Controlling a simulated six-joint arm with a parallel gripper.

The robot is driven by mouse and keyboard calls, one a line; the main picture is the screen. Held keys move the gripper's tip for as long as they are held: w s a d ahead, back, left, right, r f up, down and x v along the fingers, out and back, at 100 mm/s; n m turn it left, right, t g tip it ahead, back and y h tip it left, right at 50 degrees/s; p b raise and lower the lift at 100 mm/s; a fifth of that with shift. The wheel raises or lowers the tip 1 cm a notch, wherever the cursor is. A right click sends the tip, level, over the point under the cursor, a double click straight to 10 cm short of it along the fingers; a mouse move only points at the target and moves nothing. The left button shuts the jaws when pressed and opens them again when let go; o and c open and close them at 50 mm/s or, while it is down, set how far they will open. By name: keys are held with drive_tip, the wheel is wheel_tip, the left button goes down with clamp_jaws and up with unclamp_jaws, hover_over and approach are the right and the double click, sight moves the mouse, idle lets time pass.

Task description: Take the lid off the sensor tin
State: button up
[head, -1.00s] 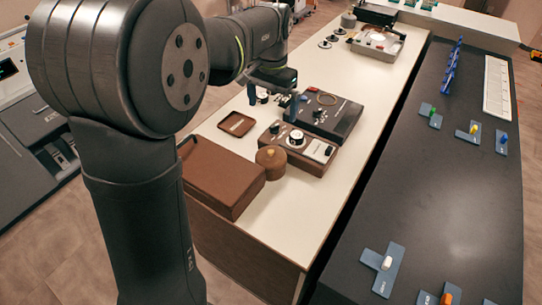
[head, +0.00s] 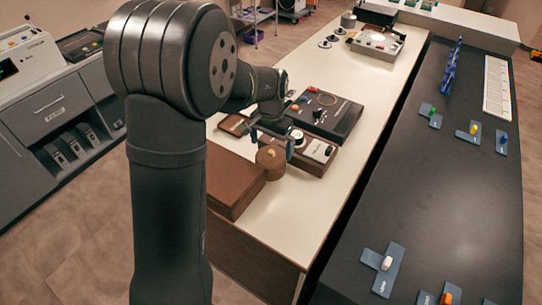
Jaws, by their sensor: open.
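The sensor tin appears to be the small round brown tin (head: 271,165) on the white table, beside a flat brown case. Its lid (head: 269,153) is on top and has a small yellowish knob. My gripper (head: 271,143) is open, its two blue-tipped fingers apart, with nothing seen between them. In the picture it is just above the tin, one finger to each side of the knob. I cannot tell its exact height or whether it is straight over the lid.
The brown case (head: 232,184) lies close left of the tin. A brown device with a dial (head: 318,150) stands close right, and a dark box (head: 332,113) is behind it. A small brown tray (head: 233,124) lies behind left. The table front (head: 285,225) is clear.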

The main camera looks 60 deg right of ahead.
sight(271, 151)
drive_tip(key=shift+f, duration=1.45)
drive_tip(key=c, duration=1.2)
drive_tip(key=shift+a, duration=0.1)
drive_tip(key=shift+c, duration=0.2)
